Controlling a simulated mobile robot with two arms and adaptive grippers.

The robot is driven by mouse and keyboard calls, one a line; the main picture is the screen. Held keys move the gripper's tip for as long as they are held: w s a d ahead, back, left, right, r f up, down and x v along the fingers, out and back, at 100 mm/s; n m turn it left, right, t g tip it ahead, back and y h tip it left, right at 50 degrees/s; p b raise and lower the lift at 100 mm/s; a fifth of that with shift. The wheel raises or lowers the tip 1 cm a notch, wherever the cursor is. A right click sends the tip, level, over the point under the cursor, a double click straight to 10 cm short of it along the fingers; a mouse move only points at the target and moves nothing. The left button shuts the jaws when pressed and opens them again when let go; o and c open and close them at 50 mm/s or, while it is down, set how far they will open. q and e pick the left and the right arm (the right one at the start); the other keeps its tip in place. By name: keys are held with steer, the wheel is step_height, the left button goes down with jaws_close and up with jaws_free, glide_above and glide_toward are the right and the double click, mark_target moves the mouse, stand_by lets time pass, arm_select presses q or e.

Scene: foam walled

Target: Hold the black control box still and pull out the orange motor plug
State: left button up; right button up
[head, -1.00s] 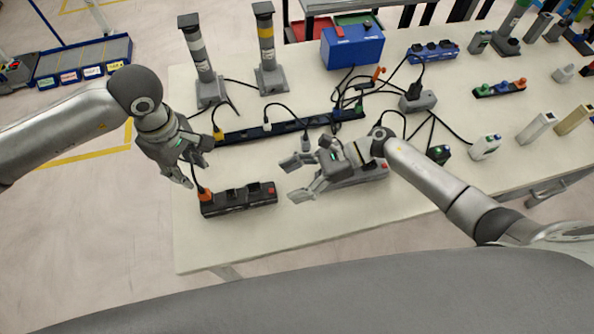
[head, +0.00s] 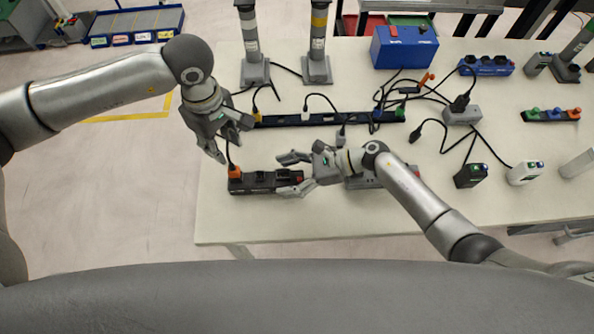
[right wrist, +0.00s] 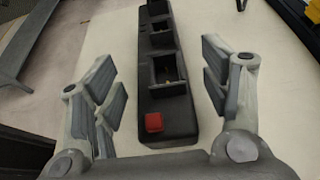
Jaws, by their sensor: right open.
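The black control box (head: 262,187) lies near the front left of the table, with dark sockets along its top and a red button at its right end. The orange motor plug (head: 235,172) stands in the box's left end, with a dark cord rising from it. My left gripper (head: 230,140) is open and empty just above and behind the plug. My right gripper (head: 293,173) is open around the box's right end. In the right wrist view, the box (right wrist: 167,105) runs between the right gripper's (right wrist: 163,78) fingers, with a gap on both sides. The plug does not show there.
A grey power strip (head: 366,183) lies just right, partly behind my right arm. A long dark strip (head: 290,120) with plugs and cords crosses the table behind. Two grey posts (head: 318,50) and a blue box (head: 404,50) stand further back. The table's front left is clear.

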mark_target(231, 165)
steer(key=shift+c, duration=0.2)
steer(key=c, duration=1.2)
arm_select(q)
step_height(231, 165, down, 8)
steer(key=n, duration=1.4)
steer(key=shift+f, duration=0.1)
